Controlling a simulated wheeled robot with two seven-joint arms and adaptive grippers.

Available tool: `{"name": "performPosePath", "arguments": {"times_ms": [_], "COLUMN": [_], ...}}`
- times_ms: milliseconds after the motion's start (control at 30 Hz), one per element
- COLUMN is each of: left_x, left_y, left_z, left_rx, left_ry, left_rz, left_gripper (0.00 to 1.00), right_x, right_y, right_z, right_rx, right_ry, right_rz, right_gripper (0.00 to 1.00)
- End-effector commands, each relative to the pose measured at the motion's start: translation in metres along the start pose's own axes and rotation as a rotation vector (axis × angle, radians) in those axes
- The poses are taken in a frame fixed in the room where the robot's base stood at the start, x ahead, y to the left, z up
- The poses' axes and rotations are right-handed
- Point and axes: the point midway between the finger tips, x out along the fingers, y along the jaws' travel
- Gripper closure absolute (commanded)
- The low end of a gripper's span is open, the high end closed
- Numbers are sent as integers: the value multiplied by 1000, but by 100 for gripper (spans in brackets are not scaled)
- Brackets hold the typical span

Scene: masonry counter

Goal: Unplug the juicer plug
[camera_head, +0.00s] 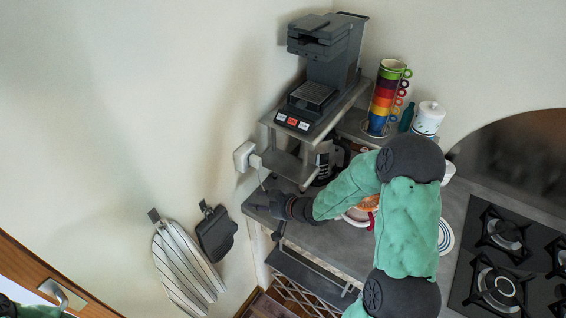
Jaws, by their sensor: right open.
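A white wall socket box (241,156) is on the wall at the left of the shelf. A small pale plug (255,161) appears to sit at its right side, with a thin cord hanging down from it. A dark grey machine (317,65), which may be the juicer, stands on the upper shelf. My right gripper (258,203) is open at the counter's left end, below the socket and apart from it. Its fingers are small and dark, and nothing shows between them. My left gripper is out of view; only a bit of green sleeve (22,309) shows at bottom left.
A metal shelf (287,163) stands over the counter close to the gripper. Stacked coloured cups (385,98) and a white lidded jar (429,118) are behind. A gas hob (488,262) is at right. A striped cloth (185,265) and a dark pan-like item (215,235) hang on the wall.

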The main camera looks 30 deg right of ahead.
Motion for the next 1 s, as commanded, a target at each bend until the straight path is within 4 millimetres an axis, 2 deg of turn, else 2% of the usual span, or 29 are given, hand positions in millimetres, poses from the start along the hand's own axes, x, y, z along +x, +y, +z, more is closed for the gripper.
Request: {"name": "performPosePath", "arguments": {"times_ms": [33,200,300,500,667,1000], "left_x": [-6,-14,-18,-21,-18,4], "left_y": [2,5,6,8,7,-1], "left_z": [1,1,1,1,1,0], "left_rx": [0,0,0,0,0,0], "left_ry": [-1,-2,-2,-1,0,0], "left_rz": [0,0,0,0,0,0], "left_gripper": [24,24,24,24,24,24], "right_x": [-18,-64,-87,-112,-113,-81], "right_y": [6,13,14,14,14,12], "right_z": [-26,-79,-99,-114,-116,-118], "right_rx": [-45,-188,-258,-338,-352,-352], "right_ry": [44,127,149,156,156,155], "right_rz": [2,-19,-28,-37,-40,-42], "right_gripper": [57,57,57,57,57,57]}}
